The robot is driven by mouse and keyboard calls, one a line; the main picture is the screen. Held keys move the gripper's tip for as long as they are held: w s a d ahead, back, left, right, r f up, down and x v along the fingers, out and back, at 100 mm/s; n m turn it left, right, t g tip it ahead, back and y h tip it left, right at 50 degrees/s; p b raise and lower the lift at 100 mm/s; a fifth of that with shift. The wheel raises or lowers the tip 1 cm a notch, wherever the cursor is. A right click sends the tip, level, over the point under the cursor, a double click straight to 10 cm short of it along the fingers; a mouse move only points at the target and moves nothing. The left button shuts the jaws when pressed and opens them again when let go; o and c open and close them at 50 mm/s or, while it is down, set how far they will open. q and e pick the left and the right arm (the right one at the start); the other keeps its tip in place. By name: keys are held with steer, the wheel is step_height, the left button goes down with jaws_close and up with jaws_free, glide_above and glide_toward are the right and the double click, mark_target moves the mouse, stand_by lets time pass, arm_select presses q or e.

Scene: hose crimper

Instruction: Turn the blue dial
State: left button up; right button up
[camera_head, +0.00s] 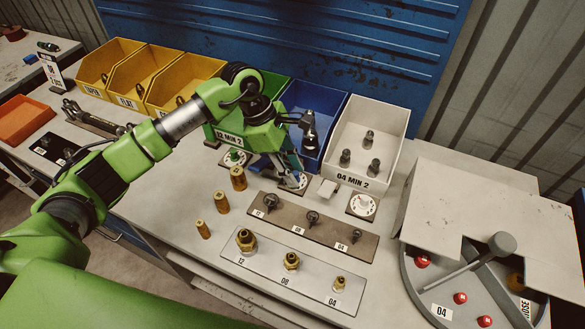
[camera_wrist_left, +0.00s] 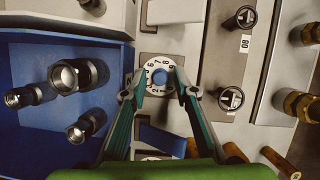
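The blue dial (camera_wrist_left: 159,78) is a white numbered disc with a blue centre knob on a square plate. In the head view the dial (camera_head: 299,181) sits on the bench in front of the blue bin, partly hidden by my left gripper. My left gripper (camera_head: 290,177) points down at it. In the left wrist view the left gripper (camera_wrist_left: 159,84) is open, with one finger on each side of the blue knob. I cannot tell whether the fingers touch it. My right gripper is not in view.
A green-centred dial (camera_head: 234,157) and a white dial (camera_head: 363,206) flank it. The blue bin (camera_wrist_left: 40,120) and white bin (camera_head: 388,112) stand behind. Brass pieces (camera_head: 221,202) and a brown strip (camera_head: 330,232) with small fittings lie in front. A round machine (camera_head: 425,285) stands at right.

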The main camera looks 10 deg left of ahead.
arm_select(q)
jaws_close()
steer(key=shift+s+f+n+t+b, duration=0.1)
steer(key=shift+n+t+b, duration=0.5)
steer(key=shift+n+b, duration=0.75)
steer(key=shift+n+t+b, duration=0.5)
steer(key=shift+n+b, duration=0.2)
steer(key=shift+n, duration=0.85)
steer(key=shift+r, duration=0.2)
steer(key=shift+o, duration=1.6)
jaws_free()
steer(key=shift+s, duration=0.1)
